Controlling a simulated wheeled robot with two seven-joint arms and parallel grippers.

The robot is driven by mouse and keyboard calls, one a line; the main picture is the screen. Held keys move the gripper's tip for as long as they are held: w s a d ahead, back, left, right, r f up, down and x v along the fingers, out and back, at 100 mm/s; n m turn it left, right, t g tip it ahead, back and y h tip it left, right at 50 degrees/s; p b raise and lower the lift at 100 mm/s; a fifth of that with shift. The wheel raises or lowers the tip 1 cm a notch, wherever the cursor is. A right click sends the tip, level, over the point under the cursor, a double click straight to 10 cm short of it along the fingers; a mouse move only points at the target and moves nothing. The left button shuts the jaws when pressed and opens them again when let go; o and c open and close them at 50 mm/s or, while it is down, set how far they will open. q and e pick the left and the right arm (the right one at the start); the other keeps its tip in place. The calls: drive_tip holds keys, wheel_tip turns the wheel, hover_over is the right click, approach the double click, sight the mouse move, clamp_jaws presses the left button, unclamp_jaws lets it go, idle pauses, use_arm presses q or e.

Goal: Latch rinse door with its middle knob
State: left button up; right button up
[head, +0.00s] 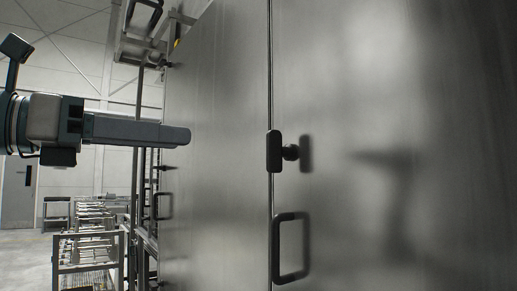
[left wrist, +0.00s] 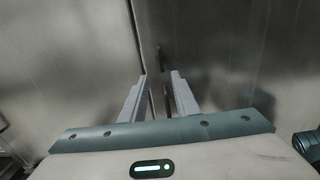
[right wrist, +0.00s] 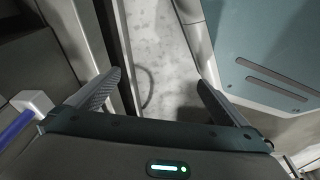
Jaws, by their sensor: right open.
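The large brushed-metal door panels (head: 390,90) fill the right of the head view, with a dark vertical seam between them. A black knob (head: 274,151), its bar upright along the seam, sits above a black loop handle (head: 291,248). My left gripper (head: 187,136) is left of the knob and apart from it. In the left wrist view my left gripper (left wrist: 159,77) is open and empty, with the seam running between its fingers. A small dark fitting (left wrist: 160,49) lies beyond the tips; I cannot tell which one. My right gripper (right wrist: 159,77) is open and empty above the floor.
More knobs and a handle (head: 164,206) show at the left edge of the metal front. Metal racks (head: 88,258) stand at the lower left, before a grey door (head: 18,190). Pale floor (right wrist: 165,50) shows below my right gripper.

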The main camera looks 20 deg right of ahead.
use_arm(q)
drive_tip(key=p, duration=0.5)
approach(267, 146)
drive_tip(key=x, duration=0.9)
drive_tip(key=shift+d+f, duration=0.1)
drive_tip(key=shift+d, duration=0.1)
use_arm(e)
drive_tip(key=w+a+r+t+y, duration=0.1)
drive_tip(key=w+a+r+t, duration=0.1)
drive_tip(key=w+a+t, duration=0.1)
drive_tip(key=shift+w+a+r, duration=0.25)
drive_tip(key=shift+w+a, duration=0.2)
drive_tip(key=shift+a, duration=0.2)
use_arm(q)
clamp_jaws()
